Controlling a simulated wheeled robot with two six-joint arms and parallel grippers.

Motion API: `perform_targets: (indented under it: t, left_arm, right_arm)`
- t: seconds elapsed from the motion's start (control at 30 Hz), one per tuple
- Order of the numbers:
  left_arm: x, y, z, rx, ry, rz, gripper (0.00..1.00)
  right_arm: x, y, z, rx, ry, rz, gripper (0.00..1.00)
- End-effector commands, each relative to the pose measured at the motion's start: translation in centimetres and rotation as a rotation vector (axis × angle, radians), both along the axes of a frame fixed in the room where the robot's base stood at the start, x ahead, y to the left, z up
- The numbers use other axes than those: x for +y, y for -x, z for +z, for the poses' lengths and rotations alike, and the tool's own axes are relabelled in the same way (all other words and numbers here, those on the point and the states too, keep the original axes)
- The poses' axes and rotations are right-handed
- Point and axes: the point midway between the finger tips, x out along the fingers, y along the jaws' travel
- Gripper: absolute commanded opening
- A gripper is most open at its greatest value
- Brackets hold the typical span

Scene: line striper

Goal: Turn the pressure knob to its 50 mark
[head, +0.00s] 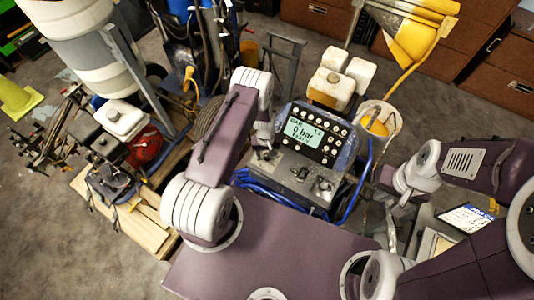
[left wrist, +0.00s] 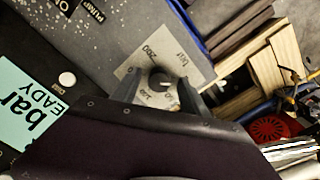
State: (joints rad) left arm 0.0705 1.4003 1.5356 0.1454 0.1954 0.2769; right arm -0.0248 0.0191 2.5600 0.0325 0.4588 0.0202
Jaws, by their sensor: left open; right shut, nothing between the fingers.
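The pressure knob (left wrist: 161,81) is a small dark round knob on a pale dial plate (left wrist: 185,62) printed with "200" and "bar". The smaller marks are too blurred to read surely, and I cannot tell the pointer's exact setting. My left gripper (left wrist: 159,92) is open, with one finger on each side of the knob; I see no clear contact. In the head view my left gripper (head: 266,152) is at the left side of the control panel (head: 292,170) and covers the knob. My right gripper (head: 388,182) is shut and empty, right of the panel.
The display (head: 303,131) reads 0 bar, with "READY" below. Other controls, including a knob (head: 323,186), sit on the panel to the right. Blue hoses (head: 275,196) run along its front. A yellow-filled bucket (head: 378,125) stands behind my right gripper. An engine and lumber lie left.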

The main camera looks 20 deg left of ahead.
Motion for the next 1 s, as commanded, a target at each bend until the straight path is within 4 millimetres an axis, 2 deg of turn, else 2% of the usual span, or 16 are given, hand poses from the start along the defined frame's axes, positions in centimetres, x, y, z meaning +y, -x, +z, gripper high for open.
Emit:
perform_targets:
  t: [0.23, 0.27, 0.43, 0.77, 1.0]
  left_arm:
    - [0.0, 0.0, -0.2, 0.0, 0.0, 0.0, 0.52]
    - [0.0, 0.0, -0.2, 0.0, 0.0, 0.0, 0.47]
    - [0.0, 0.0, -0.2, 0.0, 0.0, 0.0, 0.0]
    - [0.0, 0.0, -0.3, 0.0, 0.0, -0.038, 0.0]
    - [0.1, -0.1, -0.5, -0.002, 0.0, -0.184, 0.0]
  right_arm:
    - [0.0, 0.0, 0.0, 0.0, 0.0, 0.0, 0.0]
    - [0.0, 0.0, 0.0, 0.0, 0.0, 0.0, 0.0]
    - [0.0, 0.0, 0.0, 0.0, 0.0, 0.0, 0.0]
    - [0.0, 0.0, -0.5, 0.0, 0.0, 0.0, 0.0]
    - [0.0, 0.0, -2.0, 0.0, 0.0, 0.0, 0.0]
